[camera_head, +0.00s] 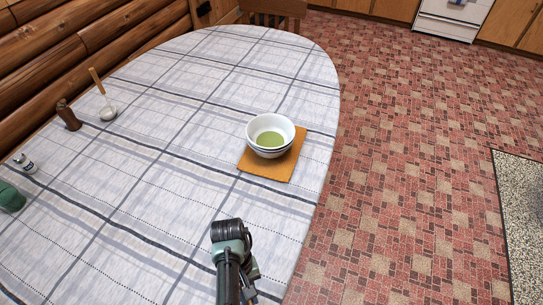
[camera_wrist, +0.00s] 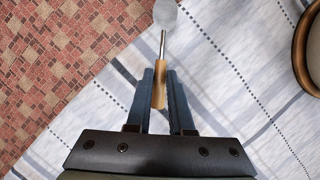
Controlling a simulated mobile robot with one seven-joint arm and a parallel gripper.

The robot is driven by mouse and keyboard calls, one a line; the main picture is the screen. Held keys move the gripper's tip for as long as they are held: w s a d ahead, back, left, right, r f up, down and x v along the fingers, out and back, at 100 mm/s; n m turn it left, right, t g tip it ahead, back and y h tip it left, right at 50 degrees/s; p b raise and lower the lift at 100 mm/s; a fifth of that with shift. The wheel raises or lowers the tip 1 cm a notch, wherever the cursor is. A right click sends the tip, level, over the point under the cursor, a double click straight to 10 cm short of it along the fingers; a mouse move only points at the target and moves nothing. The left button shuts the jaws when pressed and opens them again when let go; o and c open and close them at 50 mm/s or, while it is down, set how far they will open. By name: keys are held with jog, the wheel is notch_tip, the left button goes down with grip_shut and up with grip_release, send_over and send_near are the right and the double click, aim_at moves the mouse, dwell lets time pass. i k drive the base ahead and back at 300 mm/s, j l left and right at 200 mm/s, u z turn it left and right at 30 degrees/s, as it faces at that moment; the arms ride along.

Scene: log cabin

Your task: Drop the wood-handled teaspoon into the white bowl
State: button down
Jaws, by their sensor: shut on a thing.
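The wood-handled teaspoon (camera_wrist: 159,88) is in the wrist view, with its pale wooden handle between the two dark fingers of my gripper (camera_wrist: 160,82). My gripper is shut on the handle. The spoon's metal neck and grey bowl end point away from my gripper, towards the top of the picture. In the head view the spoon cannot be made out beside my arm. The white bowl (camera_head: 270,148) stands upright on an orange-yellow mat (camera_head: 264,168), seemingly stacked with another, with green showing inside. In the head view it is beyond my arm, up and to the right.
The oval table has a checked cloth (camera_head: 165,190). At its left are a brown wooden mill (camera_head: 68,115), a small white vessel (camera_head: 108,113) with a wooden stick, a small shaker (camera_head: 25,163) and a green object (camera_head: 11,197). A brown-rimmed round thing (camera_wrist: 301,50) is cut off in the wrist view.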

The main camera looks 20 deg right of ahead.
aim_at(274, 140)
jog(key=i+l+u, duration=0.15)
jog(key=l, duration=0.3)
jog(key=i+l+u, duration=0.2)
jog(key=l, duration=0.3)
jog(key=l+u, duration=0.15)
jog(key=l, duration=0.3)
